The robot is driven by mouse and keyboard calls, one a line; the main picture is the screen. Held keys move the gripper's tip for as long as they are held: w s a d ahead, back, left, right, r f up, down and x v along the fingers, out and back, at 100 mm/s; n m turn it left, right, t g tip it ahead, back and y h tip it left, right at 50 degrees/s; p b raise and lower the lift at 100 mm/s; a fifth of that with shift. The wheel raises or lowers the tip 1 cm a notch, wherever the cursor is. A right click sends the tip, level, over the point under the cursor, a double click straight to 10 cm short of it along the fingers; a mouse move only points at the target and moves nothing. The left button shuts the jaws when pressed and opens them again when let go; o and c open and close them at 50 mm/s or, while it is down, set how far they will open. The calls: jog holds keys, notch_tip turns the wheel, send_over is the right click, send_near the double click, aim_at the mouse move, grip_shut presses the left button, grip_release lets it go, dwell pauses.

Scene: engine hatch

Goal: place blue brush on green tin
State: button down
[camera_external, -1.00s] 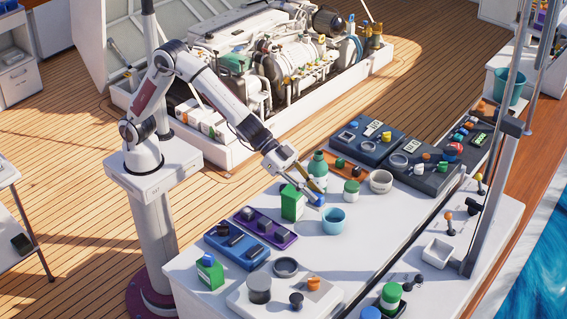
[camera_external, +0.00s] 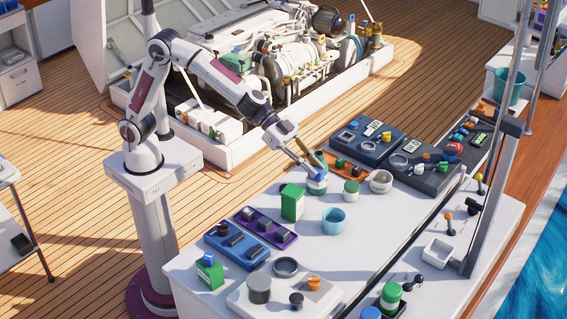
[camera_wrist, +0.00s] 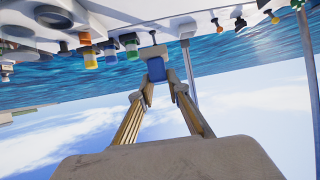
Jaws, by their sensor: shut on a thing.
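My gripper (camera_external: 309,163) is shut on the blue brush (camera_external: 318,177), over the far part of the white table. In the wrist view, the blue brush (camera_wrist: 155,69) sits between the tips of my gripper (camera_wrist: 157,88), with a pale end pointing away. A green tin (camera_external: 292,203), box-shaped with a pale label, stands on the table to the lower left of the brush. A second green box-shaped tin (camera_external: 210,273) stands at the near left corner. The brush appears clear of both.
Blue (camera_external: 237,244) and purple (camera_external: 266,227) trays lie left of centre. Dark trays (camera_external: 366,140) fill the far side. The table's middle right is mostly clear.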

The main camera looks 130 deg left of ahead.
jog(key=s+a+r, duration=0.2)
jog(key=s+r, duration=0.1)
jog(key=s, duration=0.2)
send_over(289, 189)
jog(key=shift+f, duration=0.85)
jog(key=shift+s+a, duration=0.1)
jog(key=shift+f, duration=0.2)
jog(key=shift+f, duration=2.75)
jog(key=shift+f, duration=0.1)
jog(key=shift+f, duration=1.95)
jog(key=shift+f, duration=0.2)
